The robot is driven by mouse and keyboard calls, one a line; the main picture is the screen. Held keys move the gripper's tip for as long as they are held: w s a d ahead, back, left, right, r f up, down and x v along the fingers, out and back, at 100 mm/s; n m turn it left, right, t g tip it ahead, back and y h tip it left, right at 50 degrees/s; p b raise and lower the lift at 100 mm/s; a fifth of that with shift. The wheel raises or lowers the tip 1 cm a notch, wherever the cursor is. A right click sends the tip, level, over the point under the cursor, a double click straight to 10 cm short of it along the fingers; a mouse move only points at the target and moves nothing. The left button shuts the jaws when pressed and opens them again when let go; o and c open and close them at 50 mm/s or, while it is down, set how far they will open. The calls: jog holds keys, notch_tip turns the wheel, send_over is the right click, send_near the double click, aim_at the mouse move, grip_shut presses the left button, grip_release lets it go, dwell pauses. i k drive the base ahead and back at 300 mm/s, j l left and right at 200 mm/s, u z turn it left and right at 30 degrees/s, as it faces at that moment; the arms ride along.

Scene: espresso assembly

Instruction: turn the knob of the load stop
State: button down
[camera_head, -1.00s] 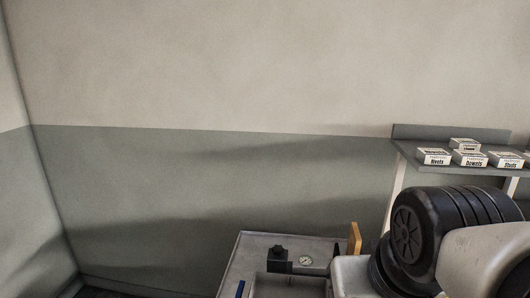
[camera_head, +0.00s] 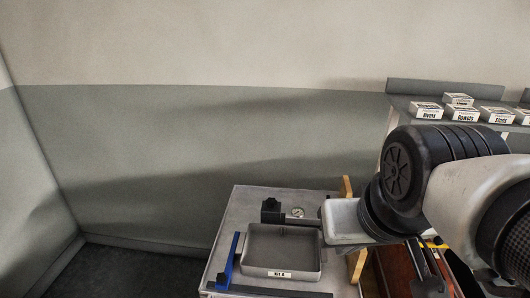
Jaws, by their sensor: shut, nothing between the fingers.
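I cannot tell for sure which part is the load stop. A black block with a small knob-like top (camera_head: 271,211) stands at the back of the grey bench, behind a grey tray. A round white-faced gauge (camera_head: 297,212) sits just right of it. My gripper cannot be made out; my arm's black joint and pale links fill the right side, and dark bars below them are too unclear to name.
A wooden piece (camera_head: 347,187) stands at the bench's right. A shelf (camera_head: 405,104) at back right holds labelled boxes. Floor at left is clear.

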aim_at(221, 277)
jog(key=k+l+u, duration=0.1)
jog(key=k+u, duration=0.45)
jog(key=u, duration=0.2)
jog(key=k+j, duration=0.2)
jog(key=k+z, duration=0.05)
